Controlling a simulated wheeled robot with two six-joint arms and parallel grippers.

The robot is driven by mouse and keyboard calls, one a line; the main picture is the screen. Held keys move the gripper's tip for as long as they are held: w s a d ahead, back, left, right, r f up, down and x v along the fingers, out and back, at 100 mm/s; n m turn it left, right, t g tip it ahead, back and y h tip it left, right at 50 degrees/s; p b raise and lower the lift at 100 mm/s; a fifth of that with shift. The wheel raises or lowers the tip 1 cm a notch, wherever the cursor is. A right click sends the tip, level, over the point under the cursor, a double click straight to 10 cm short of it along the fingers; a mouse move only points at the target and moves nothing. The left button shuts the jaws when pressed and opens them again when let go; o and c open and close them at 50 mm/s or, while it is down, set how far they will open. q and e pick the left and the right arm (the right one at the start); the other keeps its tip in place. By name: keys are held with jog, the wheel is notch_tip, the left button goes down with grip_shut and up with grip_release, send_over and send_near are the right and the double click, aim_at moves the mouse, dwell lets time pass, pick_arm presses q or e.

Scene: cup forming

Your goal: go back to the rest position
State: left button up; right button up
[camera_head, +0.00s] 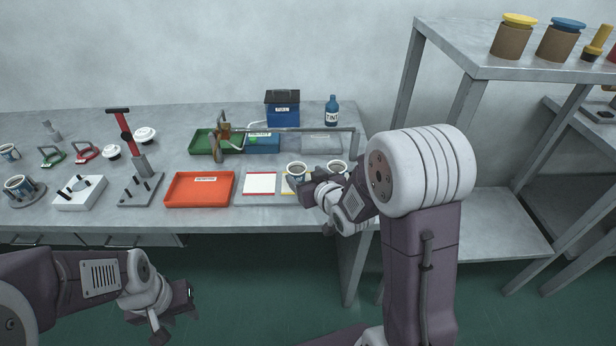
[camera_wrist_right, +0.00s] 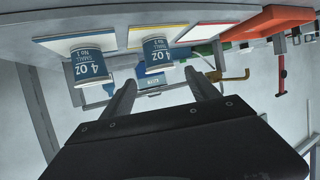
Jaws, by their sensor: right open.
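My right gripper (camera_head: 308,192) is over the front right of the bench, partly hidden by its own wrist and arm. In the right wrist view its fingers (camera_wrist_right: 162,88) are apart with nothing clamped between them. Two small paper cups stand beyond them: one on the yellow-edged card (camera_head: 297,168), also seen in the wrist view (camera_wrist_right: 157,52), and one further right (camera_head: 336,166), also seen in the wrist view (camera_wrist_right: 90,66). Both carry blue "4 OZ" labels. My left gripper (camera_head: 175,312) hangs low in front of the bench, its fingers apart and empty.
An orange tray (camera_head: 200,203) and a red-edged card (camera_head: 260,174) lie left of the cups. Behind are a green tray (camera_head: 200,142), a blue box (camera_head: 283,112) and a tint bottle (camera_head: 332,111). A metal shelf rack (camera_head: 480,50) stands close on the right.

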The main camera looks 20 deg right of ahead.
jog(key=shift+v, duration=0.9)
notch_tip(320, 180, up, 11)
jog(key=a+p, duration=0.1)
jog(key=p, duration=0.8)
jog(key=s+f+g+p, duration=0.1)
jog(key=s+f+g, duration=0.2)
jog(key=s, duration=0.4)
jog(key=s+f+m+g+p, duration=0.1)
jog(key=s+f+g, duration=0.2)
jog(key=s+g, duration=0.2)
jog(key=s+f+g+h+p, duration=0.1)
jog(key=s+f+g, duration=0.2)
jog(key=s, duration=0.7)
jog(key=shift+s+d+g, duration=0.15)
jog(key=shift+d+g, duration=0.25)
jog(key=shift+g, duration=0.2)
